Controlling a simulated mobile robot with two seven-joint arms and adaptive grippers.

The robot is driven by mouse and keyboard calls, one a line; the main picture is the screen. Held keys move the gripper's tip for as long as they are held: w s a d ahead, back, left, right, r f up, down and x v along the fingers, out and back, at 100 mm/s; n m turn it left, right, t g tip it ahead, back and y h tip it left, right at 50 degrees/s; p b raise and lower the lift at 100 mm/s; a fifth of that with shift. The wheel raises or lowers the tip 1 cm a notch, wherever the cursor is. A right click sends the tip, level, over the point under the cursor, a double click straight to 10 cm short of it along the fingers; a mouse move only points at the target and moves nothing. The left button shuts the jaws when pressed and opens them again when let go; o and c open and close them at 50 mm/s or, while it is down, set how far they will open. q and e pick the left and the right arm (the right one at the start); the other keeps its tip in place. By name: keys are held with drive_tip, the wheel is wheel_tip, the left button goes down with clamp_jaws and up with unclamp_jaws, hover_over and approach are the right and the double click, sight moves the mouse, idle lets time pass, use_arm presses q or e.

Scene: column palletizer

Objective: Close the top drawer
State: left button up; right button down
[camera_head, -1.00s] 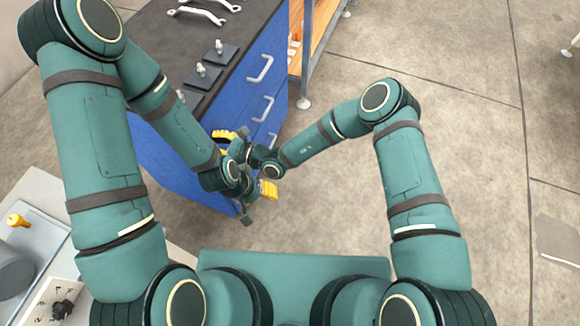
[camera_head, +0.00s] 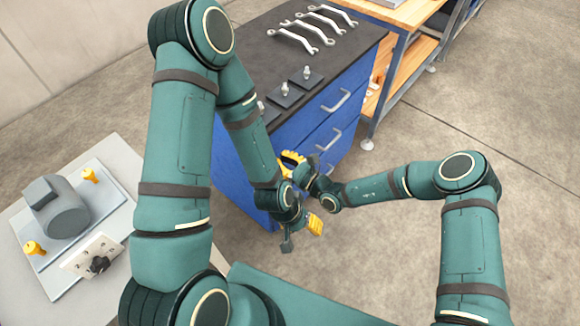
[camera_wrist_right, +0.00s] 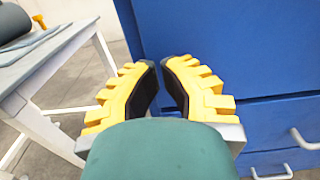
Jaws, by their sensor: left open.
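The blue drawer cabinet (camera_head: 240,160) has a dark top and stacked fronts with grey handles. The top drawer (camera_head: 352,98), with its handle (camera_head: 337,103), looks about flush with the cabinet in the head view. My left gripper (camera_head: 302,234) is open and empty, low in front of the cabinet. My right gripper (camera_head: 290,166) is just above it, beside the cabinet's near corner. In the right wrist view its yellow fingers (camera_wrist_right: 161,80) have a narrow gap with nothing between them, in front of a blue panel (camera_wrist_right: 245,45). The arms hide part of the lower fronts.
Several wrenches (camera_head: 305,33) and small dark blocks with pegs (camera_head: 306,77) lie on the cabinet top. A wooden-shelved bench (camera_head: 412,62) stands beyond. A white table (camera_head: 25,275) with a grey motor-like part (camera_head: 62,212) stands at the left. Floor at the right is clear.

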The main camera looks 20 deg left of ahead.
use_arm(q)
drive_tip(key=shift+s+d+r+p, duration=0.1)
drive_tip(key=shift+s+r+p, duration=0.15)
drive_tip(key=shift+r+p, duration=0.25)
drive_tip(key=shift+s+d+r+p, duration=0.1)
drive_tip(key=shift+s+r+p, duration=0.15)
drive_tip(key=shift+r+p, duration=0.2)
use_arm(e)
drive_tip(key=v, duration=1.1)
drive_tip(key=shift+s+d, duration=0.1)
drive_tip(key=shift+d, duration=0.05)
